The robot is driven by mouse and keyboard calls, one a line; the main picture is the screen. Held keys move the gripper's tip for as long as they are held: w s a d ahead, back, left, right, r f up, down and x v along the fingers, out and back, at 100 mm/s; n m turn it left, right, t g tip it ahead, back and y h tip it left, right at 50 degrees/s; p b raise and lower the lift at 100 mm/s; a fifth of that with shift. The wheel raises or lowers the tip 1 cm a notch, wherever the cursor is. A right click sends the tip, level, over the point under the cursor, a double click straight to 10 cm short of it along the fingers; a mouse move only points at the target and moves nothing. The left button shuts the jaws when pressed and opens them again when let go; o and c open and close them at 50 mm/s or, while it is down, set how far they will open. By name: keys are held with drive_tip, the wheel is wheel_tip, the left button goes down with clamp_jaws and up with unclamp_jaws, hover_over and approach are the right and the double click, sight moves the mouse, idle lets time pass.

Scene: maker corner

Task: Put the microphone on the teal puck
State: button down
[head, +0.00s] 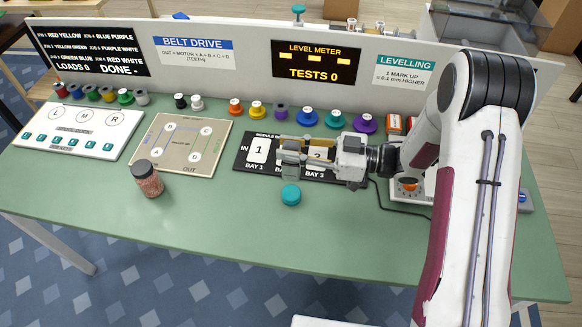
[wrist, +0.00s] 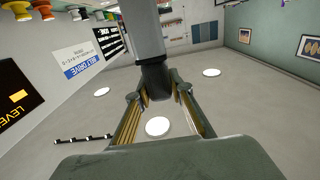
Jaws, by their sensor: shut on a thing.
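The teal puck (head: 291,196) sits on the green bench top, just in front of the black bay board. My gripper (head: 286,158) reaches in from the right, lying level above the board, with its fingertips behind the puck in the picture. In the wrist view my gripper (wrist: 160,105) is shut on a grey cylinder with a dark end, which looks like the microphone (wrist: 149,30). Its grey part runs out of the top of that view. In the head view the fingers mostly hide it, so its gap to the puck cannot be told.
A jar of pinkish beads (head: 147,178) stands left of the puck. Coloured spools (head: 307,116) line the back by the sign wall. A pulley board (head: 180,146) and a button panel (head: 72,130) lie at left. The bench front is clear.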

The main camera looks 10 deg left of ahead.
sight(295, 167)
drive_tip(key=shift+f, duration=1.5)
drive_tip(key=shift+f, duration=1.9)
drive_tip(key=shift+f, duration=0.1)
drive_tip(key=c, duration=1.8)
unclamp_jaws()
drive_tip(key=shift+d, duration=0.15)
drive_tip(key=shift+d, duration=0.3)
drive_tip(key=shift+s+d, duration=0.1)
drive_tip(key=shift+d, duration=5.45)
